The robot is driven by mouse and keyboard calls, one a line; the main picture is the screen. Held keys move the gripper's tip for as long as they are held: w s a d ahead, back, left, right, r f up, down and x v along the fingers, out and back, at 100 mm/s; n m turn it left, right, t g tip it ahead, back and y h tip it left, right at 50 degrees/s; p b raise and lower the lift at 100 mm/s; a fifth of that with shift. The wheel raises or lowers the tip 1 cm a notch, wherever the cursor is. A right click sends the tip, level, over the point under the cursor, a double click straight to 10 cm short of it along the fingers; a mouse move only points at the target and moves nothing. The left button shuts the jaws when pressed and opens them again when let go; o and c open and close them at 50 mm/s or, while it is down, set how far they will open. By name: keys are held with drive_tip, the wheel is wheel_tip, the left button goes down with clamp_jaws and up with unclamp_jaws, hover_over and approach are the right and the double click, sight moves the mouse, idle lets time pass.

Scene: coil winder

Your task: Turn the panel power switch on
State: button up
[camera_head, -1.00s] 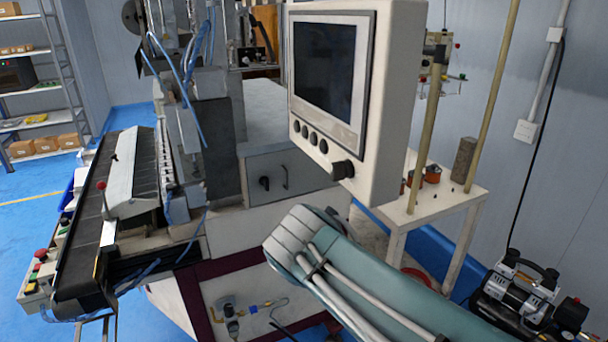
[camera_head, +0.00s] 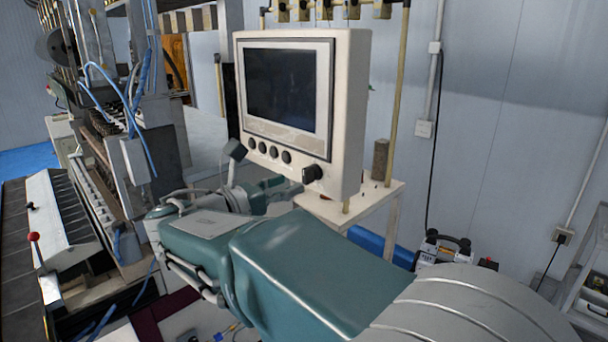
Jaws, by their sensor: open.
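The control panel (camera_head: 348,105) is a cream box with a dark screen (camera_head: 282,88), right of the middle in the head view. A row of several round black buttons (camera_head: 274,152) runs under the screen. A larger black knob (camera_head: 312,174), which looks like the power switch, sticks out at the panel's lower right corner. My gripper (camera_head: 266,170) is open and empty in front of the panel's lower edge. One finger is raised at the left of the buttons, and the other lies just left of the knob. Whether it touches the panel cannot be told.
My teal arm fills the lower middle and right. The winding machine (camera_head: 150,95) stands at the left, with a red-tipped lever (camera_head: 34,238) on its front. A small white table (camera_head: 374,198) stands behind the panel. A compressor (camera_head: 440,252) sits at the right.

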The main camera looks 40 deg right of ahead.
sight(303, 176)
drive_tip(key=d, duration=0.4)
drive_tip(key=shift+w+r, duration=0.1)
drive_tip(key=shift+w, duration=0.15)
drive_tip(key=shift+d, duration=1.1)
drive_tip(key=shift+a, duration=0.1)
clamp_jaws()
